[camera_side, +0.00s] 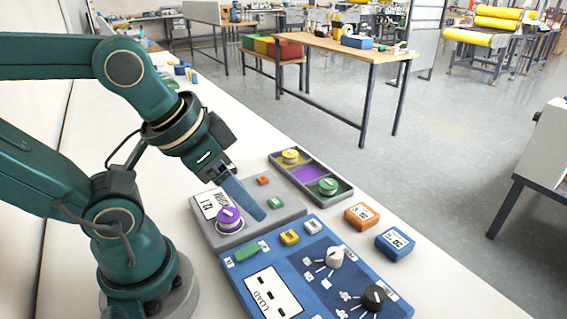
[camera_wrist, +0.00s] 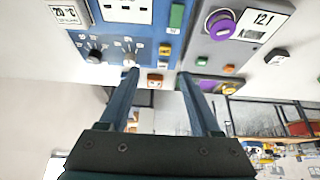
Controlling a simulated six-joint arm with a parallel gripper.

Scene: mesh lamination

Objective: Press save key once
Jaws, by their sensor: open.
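The blue panel (camera_side: 237,287) carries a green key (camera_side: 246,252), a yellow key (camera_side: 289,237) and a white key (camera_side: 312,226). The grey panel (camera_side: 283,213) beside it carries a small orange key (camera_side: 263,181) and a small green key (camera_side: 275,203). I cannot read which of these is marked save. In the wrist view the green key (camera_wrist: 176,16) and yellow key (camera_wrist: 165,48) of the blue panel show. My gripper (camera_side: 262,214) is over the grey panel in the side view. Its two fingers (camera_wrist: 158,76) are apart, with nothing held between them.
A purple knob (camera_side: 229,219) stands on the grey panel. White (camera_side: 335,258) and black (camera_side: 373,297) knobs stand on the blue panel. A tray (camera_side: 338,203) of round parts lies behind. An orange block (camera_side: 361,216) and a blue block (camera_side: 394,243) lie right of the panels.

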